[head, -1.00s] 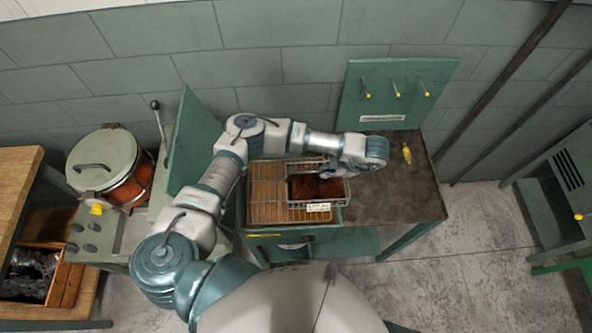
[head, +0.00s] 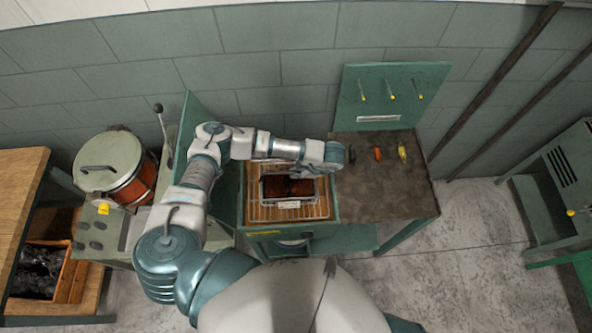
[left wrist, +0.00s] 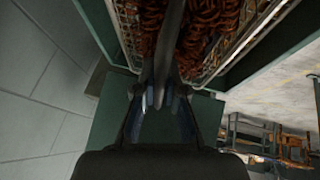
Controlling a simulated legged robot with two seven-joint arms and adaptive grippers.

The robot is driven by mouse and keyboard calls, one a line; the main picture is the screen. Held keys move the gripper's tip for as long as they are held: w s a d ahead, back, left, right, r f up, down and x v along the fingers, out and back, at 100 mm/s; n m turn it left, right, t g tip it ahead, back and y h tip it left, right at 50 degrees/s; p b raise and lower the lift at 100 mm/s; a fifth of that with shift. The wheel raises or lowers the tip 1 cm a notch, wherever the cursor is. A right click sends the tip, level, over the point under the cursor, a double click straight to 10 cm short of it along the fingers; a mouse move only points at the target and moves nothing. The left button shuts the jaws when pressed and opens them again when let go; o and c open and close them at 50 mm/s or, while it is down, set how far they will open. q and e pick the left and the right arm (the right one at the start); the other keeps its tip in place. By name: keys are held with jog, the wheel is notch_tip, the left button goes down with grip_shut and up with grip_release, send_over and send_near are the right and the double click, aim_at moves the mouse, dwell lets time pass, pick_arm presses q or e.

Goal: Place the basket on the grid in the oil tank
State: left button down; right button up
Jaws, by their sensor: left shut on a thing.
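The wire basket (head: 291,203) holds dark reddish-brown coiled pieces and is over the middle of the oil tank (head: 334,214). The tank's grid (head: 255,211) shows around the basket above orange-brown oil. I cannot tell whether the basket touches the grid. My left gripper (head: 305,172) is at the far right part of the basket, shut on it. In the left wrist view, the fingers (left wrist: 163,90) close on a bar at the basket's edge, and the mesh wall (left wrist: 128,30) and coils (left wrist: 200,30) show beyond. My right gripper is not in view.
The tank's raised green lid (head: 199,140) stands on its left side. The dark bench top (head: 385,190) on the right holds an orange item (head: 377,154) and a yellow one (head: 402,151). A round lidded drum (head: 115,165) stands at left.

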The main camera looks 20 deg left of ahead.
pick_arm(q)
jog(key=c, duration=1.3)
grip_release()
jog(key=shift+d, duration=0.1)
jog(key=shift+o, duration=0.2)
jog(key=shift+a+f, duration=0.1)
jog(key=shift+a, duration=0.1)
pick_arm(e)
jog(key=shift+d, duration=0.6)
pick_arm(q)
jog(key=shift+a, duration=0.1)
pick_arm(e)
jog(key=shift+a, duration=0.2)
pick_arm(q)
jog(key=shift+d+r, duration=0.2)
jog(key=shift+r, duration=0.25)
jog(key=b+v, duration=0.1)
jog(key=v, duration=1)
jog(key=shift+b, duration=0.4)
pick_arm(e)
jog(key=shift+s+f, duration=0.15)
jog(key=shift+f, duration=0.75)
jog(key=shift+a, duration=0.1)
